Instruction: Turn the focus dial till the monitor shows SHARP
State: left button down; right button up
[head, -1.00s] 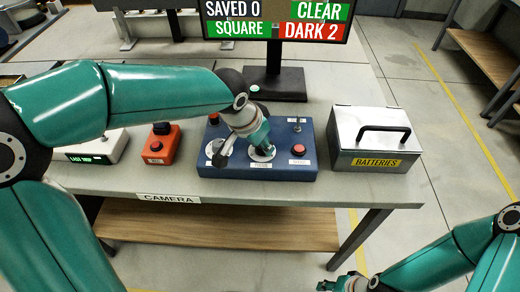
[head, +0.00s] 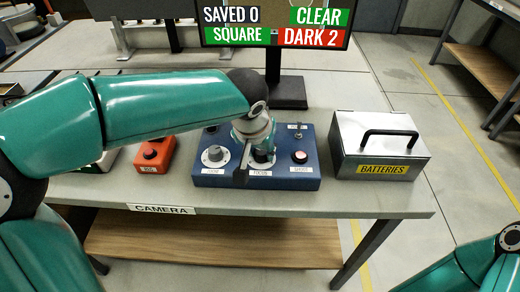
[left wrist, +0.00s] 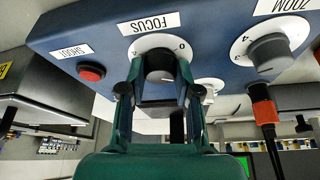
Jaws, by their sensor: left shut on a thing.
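The focus dial (left wrist: 160,66) is a dark knob on a white scale plate above the FOCUS label on the blue control box (head: 207,180). My left gripper (left wrist: 158,82) is shut on the dial, one finger on each side. In the head view my left gripper (head: 258,152) comes down over the dial and hides most of it. The monitor (head: 275,28) shows SAVED 0, SQUARE and CLEAR on green or dark, and DARK 2 on red. Its top is cut off, and SHARP is not among the visible words. My right gripper is outside the view.
The zoom dial (head: 215,156) is left of the focus dial, and the red SHOOT button (head: 299,157) is right. A toggle switch (head: 297,132) stands behind. A red-orange box (head: 154,154) and the metal batteries case (head: 380,145) flank the control box.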

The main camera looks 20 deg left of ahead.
pick_arm(q)
jog(key=shift+r, duration=0.1)
jog(key=c, duration=0.8)
grip_release()
jog(key=v, duration=1.1)
jog(key=shift+s+r, duration=0.2)
jog(key=shift+r, duration=0.15)
